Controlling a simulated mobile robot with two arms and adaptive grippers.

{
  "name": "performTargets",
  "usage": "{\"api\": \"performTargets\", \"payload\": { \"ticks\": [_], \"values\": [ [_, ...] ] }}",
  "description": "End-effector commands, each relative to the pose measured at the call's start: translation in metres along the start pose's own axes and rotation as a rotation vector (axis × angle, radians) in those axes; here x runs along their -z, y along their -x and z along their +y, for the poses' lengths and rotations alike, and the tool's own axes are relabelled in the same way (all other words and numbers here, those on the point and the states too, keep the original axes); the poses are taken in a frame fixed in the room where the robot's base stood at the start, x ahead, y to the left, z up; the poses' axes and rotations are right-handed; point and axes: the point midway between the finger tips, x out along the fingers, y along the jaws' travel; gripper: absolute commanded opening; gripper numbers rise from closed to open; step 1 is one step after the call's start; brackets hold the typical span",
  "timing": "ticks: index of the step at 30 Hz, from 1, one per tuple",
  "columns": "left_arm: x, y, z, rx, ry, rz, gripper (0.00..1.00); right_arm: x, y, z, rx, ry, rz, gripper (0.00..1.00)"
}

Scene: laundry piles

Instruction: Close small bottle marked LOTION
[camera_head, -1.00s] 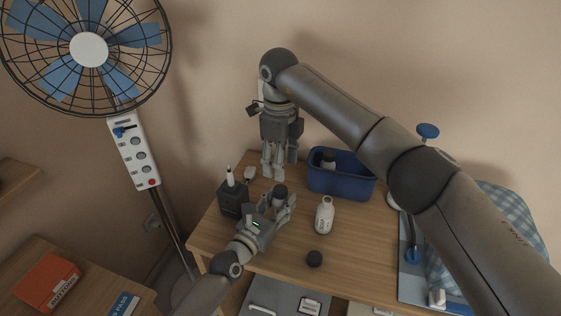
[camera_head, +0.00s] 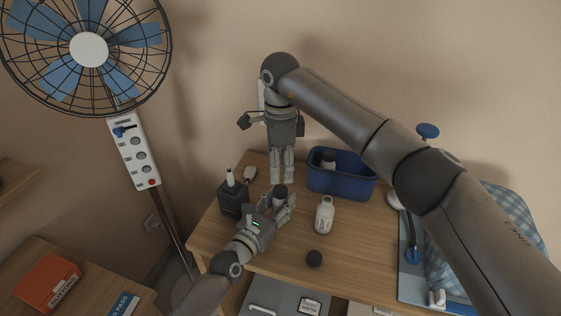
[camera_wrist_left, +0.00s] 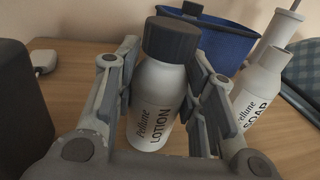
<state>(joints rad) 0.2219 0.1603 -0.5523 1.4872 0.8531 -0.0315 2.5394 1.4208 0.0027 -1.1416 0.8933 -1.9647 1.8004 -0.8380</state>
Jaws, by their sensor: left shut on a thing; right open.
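The white LOTION bottle (camera_wrist_left: 160,101) stands upright between the fingers of my left gripper (camera_wrist_left: 166,92), which is shut on its body. A dark grey cap (camera_wrist_left: 172,38) sits on its top; whether it is fully tight cannot be told. In the head view, the cap (camera_head: 280,191) shows above my left gripper (camera_head: 279,209), and the bottle body is mostly hidden. My right gripper (camera_head: 282,179) is open, fingers pointing down, just above or behind the cap; contact cannot be told.
A black holder (camera_head: 233,202) stands left of the grippers. The table's front right is clear.

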Motion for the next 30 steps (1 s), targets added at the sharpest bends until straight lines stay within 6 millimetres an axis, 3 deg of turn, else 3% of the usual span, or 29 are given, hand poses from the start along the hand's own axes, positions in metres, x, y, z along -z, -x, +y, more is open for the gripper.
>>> {"api": "performTargets", "payload": {
  "ticks": [13,26,30],
  "values": [
    [0.0,0.0,0.0,0.0,0.0,0.0,0.0,0.0,-0.064,0.001,-0.003,-0.001,-0.001,0.49],
    [0.0,0.0,0.0,0.0,0.0,0.0,0.0,0.0,-0.073,0.0,-0.001,-0.001,0.0,0.49],
    [0.0,0.0,0.0,0.0,0.0,0.0,0.0,0.0,-0.073,0.0,-0.001,-0.001,0.0,0.32]
  ]
}}
